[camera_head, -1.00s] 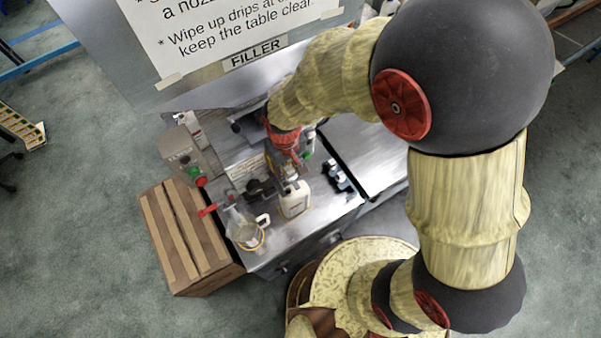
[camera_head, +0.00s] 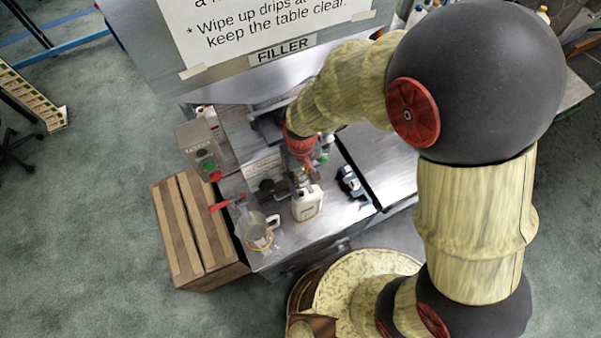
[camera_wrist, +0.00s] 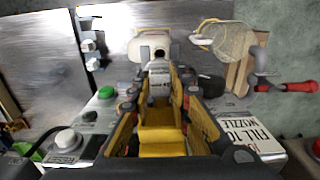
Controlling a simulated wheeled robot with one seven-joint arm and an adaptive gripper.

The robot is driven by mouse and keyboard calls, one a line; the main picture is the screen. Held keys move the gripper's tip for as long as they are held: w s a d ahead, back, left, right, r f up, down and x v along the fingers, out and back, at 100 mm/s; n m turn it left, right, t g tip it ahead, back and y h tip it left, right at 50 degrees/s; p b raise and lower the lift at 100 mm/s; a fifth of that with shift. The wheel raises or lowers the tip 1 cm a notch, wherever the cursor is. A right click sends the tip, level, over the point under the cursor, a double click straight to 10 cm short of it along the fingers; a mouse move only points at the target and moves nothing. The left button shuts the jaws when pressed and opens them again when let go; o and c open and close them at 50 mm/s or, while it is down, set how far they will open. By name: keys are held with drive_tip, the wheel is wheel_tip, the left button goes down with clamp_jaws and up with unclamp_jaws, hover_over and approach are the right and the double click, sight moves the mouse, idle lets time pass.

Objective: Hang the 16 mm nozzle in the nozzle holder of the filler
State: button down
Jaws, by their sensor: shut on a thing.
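My gripper (camera_wrist: 160,98) points at the filler's work table, its yellow-lined fingers shut on a small grey metal piece (camera_wrist: 159,72), apparently the nozzle. Its size marking cannot be read. In the head view, my gripper (camera_head: 303,168) is partly hidden by my wrist, just behind the white bottle (camera_head: 307,204). In the wrist view, the bottle (camera_wrist: 150,46) shows its dark open mouth just beyond the held piece. A black knob (camera_wrist: 211,86) is close to the right finger. The nozzle holder cannot be clearly made out; my gripper covers that area.
A clear jug (camera_head: 256,230) stands left of the bottle, near a red-handled lever (camera_head: 222,205). A dark rack with small pale pieces (camera_head: 350,182) is on the right. A control box (camera_head: 200,150) with buttons is at the left. The steel top at right is clear.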

sight(301, 184)
drive_tip(key=shift+f+b, duration=1.95)
drive_tip(key=shift+f, duration=0.85)
drive_tip(key=shift+s+d+f, duration=0.1)
drive_tip(key=c, duration=1.6)
unclamp_jaws()
wheel_tip(301, 184, up, 12)
